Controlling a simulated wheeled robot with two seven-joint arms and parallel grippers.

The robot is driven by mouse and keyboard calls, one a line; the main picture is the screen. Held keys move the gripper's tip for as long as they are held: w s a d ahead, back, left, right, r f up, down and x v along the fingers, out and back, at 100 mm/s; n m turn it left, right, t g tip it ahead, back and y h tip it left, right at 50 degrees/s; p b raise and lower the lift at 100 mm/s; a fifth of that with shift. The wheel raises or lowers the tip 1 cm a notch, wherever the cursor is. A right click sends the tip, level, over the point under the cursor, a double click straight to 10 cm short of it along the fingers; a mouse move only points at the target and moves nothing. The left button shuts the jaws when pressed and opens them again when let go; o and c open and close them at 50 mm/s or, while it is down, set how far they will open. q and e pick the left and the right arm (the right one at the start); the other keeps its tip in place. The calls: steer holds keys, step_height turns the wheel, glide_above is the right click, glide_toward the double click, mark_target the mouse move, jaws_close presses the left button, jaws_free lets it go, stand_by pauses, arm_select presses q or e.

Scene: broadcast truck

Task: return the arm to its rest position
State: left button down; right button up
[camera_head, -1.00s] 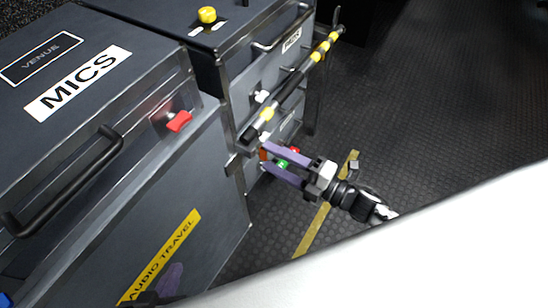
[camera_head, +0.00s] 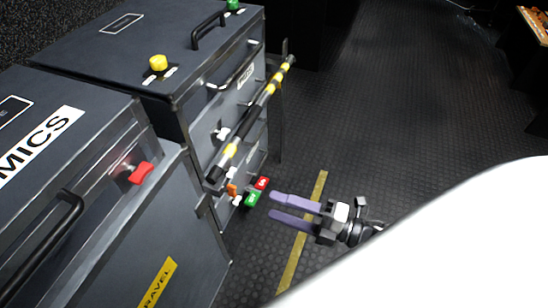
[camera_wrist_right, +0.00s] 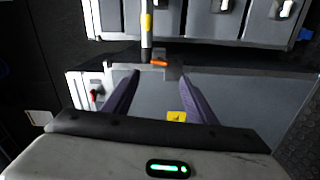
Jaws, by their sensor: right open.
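My right gripper (camera_head: 272,205) is open and empty, with two purple fingers pointing left towards the road cases. My left gripper is not in view.
A grey case with a MICS label (camera_head: 40,143) stands at the left. Behind it is another case with a yellow knob (camera_head: 158,63). A black and yellow pole (camera_head: 250,120) runs along its front. The ribbed floor (camera_head: 390,110) right of the cases is clear.

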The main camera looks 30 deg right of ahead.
arm_select(q)
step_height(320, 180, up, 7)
steer(key=p, duration=1)
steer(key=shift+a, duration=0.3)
arm_select(e)
steer(key=s+a+m+g+h, duration=0.2)
steer(key=s+a+m+h, duration=0.1)
steer(key=m, duration=0.8)
steer(key=s+a+r+m+g+h, duration=0.1)
steer(key=s+m+h, duration=0.4)
steer(key=m, duration=0.6)
steer(key=s+a+g, duration=0.1)
steer(key=g, duration=0.1)
steer(key=shift+a+r+g, duration=0.2)
steer(key=shift+a+g, duration=0.1)
steer(key=shift+a, duration=0.1)
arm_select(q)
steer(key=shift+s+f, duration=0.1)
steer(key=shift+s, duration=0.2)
arm_select(e)
steer(key=shift+c, duration=0.3)
